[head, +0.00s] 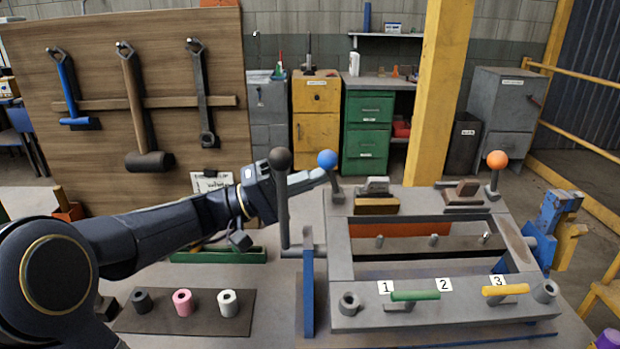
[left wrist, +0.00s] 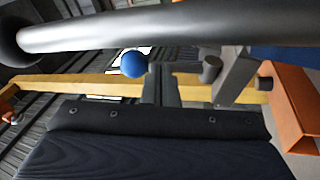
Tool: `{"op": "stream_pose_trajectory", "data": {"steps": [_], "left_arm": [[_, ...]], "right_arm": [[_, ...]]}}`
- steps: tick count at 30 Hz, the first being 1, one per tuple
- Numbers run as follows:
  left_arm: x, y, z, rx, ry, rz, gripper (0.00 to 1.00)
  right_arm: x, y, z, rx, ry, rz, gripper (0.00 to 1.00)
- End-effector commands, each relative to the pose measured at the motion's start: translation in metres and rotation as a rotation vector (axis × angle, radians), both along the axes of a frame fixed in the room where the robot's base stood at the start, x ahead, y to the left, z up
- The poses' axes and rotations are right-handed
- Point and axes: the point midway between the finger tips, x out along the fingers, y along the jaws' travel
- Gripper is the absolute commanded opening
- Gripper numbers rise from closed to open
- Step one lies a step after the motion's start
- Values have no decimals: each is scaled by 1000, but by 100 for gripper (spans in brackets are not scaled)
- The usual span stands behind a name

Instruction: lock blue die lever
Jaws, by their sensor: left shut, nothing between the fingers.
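The blue die lever has a blue ball knob (head: 327,159) on a short dark stem (head: 337,188) at the back left corner of the grey die frame (head: 340,240). Its stem leans left toward the top. My left gripper (head: 322,176) is shut and empty, with its tips close to the stem just under the knob; I cannot tell whether they touch. In the left wrist view the blue knob (left wrist: 133,64) shows near the dark fingertips (left wrist: 163,75). My right gripper is in neither view.
A tall lever with a black ball (head: 280,158) stands in front of my left wrist, its rod (left wrist: 150,28) crossing the top of the wrist view. An orange-knobbed lever (head: 497,160) stands at the frame's right. Green (head: 415,295) and yellow (head: 505,290) handles lie at the front.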

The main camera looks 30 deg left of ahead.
Motion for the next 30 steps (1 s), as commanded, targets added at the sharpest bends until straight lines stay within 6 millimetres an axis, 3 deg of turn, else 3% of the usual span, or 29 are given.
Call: {"op": "stream_pose_trajectory", "data": {"steps": [5,11,16,30], "left_arm": [[0,-1,2,10,5,2,0],[2,-12,16,163,91,56,0],[10,-27,10,205,118,65,0],[13,-32,17,203,122,56,0]], "right_arm": [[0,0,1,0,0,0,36],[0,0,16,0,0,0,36],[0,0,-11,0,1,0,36],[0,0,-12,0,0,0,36]]}}
